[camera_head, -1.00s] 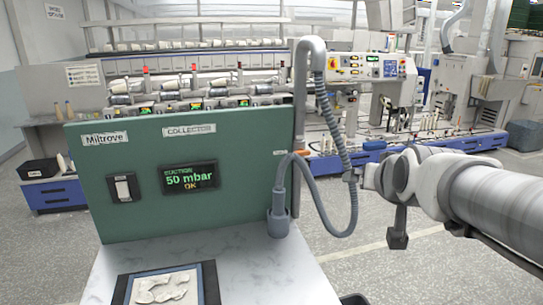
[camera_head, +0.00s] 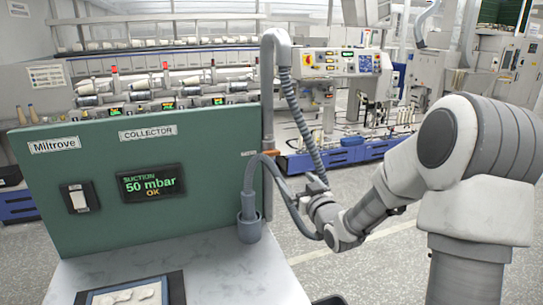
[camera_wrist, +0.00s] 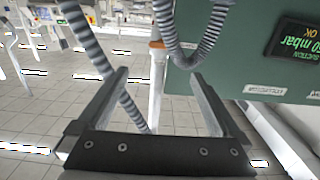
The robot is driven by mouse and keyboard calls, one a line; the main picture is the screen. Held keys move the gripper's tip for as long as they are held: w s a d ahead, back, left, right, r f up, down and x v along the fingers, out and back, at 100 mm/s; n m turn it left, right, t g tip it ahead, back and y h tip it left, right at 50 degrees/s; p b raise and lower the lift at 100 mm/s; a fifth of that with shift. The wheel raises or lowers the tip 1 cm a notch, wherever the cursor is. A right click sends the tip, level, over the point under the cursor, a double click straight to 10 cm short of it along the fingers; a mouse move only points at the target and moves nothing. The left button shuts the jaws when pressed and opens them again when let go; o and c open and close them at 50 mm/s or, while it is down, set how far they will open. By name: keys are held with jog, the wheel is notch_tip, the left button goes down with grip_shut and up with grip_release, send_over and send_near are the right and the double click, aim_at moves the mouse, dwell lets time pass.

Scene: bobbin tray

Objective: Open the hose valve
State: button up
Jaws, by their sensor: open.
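The grey ribbed hose (camera_head: 294,110) hangs from the bent top of a grey pipe (camera_head: 268,80) at the panel's right edge. Its lower part loops back to a grey holder cup (camera_head: 249,228) on the table. My gripper (camera_head: 316,190) is at the hose's lower bend, partly hidden by my wrist. In the wrist view, my gripper (camera_wrist: 158,76) is open. The hose (camera_wrist: 92,42) crosses by the left finger and runs down between the fingers. The pipe with an orange band (camera_wrist: 157,44) shows beyond the fingertips.
The green collector panel (camera_head: 110,215) carries a rocker switch (camera_head: 79,198) and a display (camera_head: 151,184) reading suction 50 mbar OK. A dark-rimmed tray (camera_head: 176,288) lies on the marble table (camera_head: 215,262). Winding machines stand behind; floor is open at right.

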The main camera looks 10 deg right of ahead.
aim_at(273, 155)
jog(key=w+a, duration=0.1)
jog(key=w, duration=0.4)
jog(key=w+a+p, duration=0.1)
jog(key=w, duration=0.5)
jog(key=w+a+p, duration=0.1)
jog(key=w, duration=0.5)
jog(key=shift+a, duration=0.3)
jog(key=shift+c, duration=0.3)
jog(key=c, duration=1.2)
